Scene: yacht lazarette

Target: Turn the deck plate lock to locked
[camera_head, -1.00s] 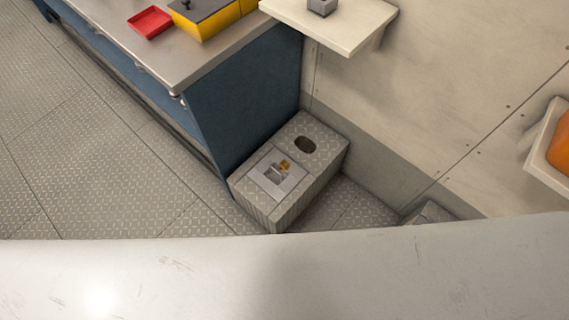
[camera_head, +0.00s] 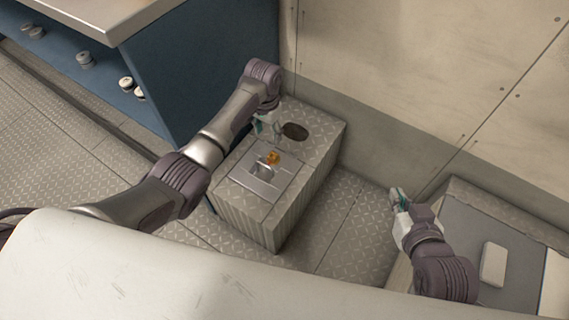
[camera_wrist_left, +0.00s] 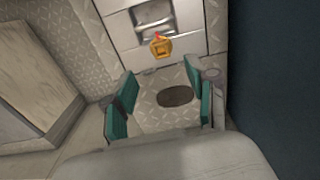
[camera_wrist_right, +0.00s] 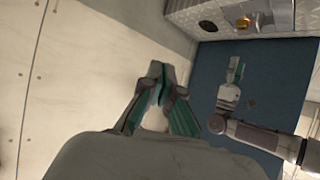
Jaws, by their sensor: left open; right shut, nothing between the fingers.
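The deck plate (camera_head: 257,182) is a grey metal panel on top of a grey diamond-tread box (camera_head: 318,143). It has a recessed handle (camera_head: 263,170) and a small orange-yellow lock (camera_head: 272,157) beside the recess. In the left wrist view the lock (camera_wrist_left: 161,46) shows a red mark next to it. My left gripper (camera_head: 262,128) is above the box near the dark oval hole, apart from the lock; its teal fingers (camera_wrist_left: 158,98) are spread and empty. My right gripper (camera_head: 397,196) is right of the box, low over the floor, with its fingers (camera_wrist_right: 160,88) together and empty.
A blue cabinet (camera_head: 195,80) stands against the box's left side, and a pale wall (camera_head: 400,80) rises behind. A grey-topped case (camera_head: 485,230) lies at the right, near my right arm. Diamond-tread floor (camera_head: 345,215) is free between the box and that case.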

